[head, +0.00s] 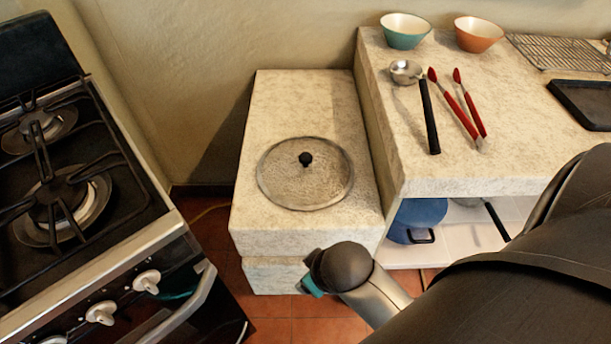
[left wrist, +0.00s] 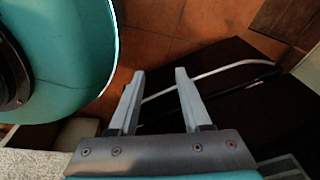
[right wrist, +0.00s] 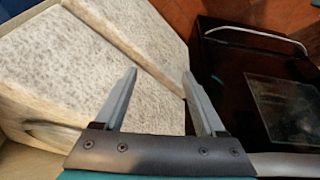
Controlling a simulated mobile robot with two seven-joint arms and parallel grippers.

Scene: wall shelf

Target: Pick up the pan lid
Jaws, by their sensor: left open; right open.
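The pan lid (head: 305,173) is a round, clear glass disc with a metal rim and a black knob. It lies flat on the low speckled stone block (head: 305,100) in the head view. My right gripper (right wrist: 158,75) is open and empty in the right wrist view, over the pale stone block with the dark oven to its right. My left gripper (left wrist: 159,72) is open and empty in the left wrist view, above floor tiles and the dark oven front. Neither gripper's fingers show in the head view. A curved edge at lower left of the right wrist view may be the lid.
A gas stove (head: 60,200) stands left of the block. On the higher counter are a ladle (head: 430,115), red tongs (head: 457,105), a teal bowl (head: 405,32) and an orange bowl (head: 478,35). A blue pot (head: 418,215) sits underneath. The block around the lid is clear.

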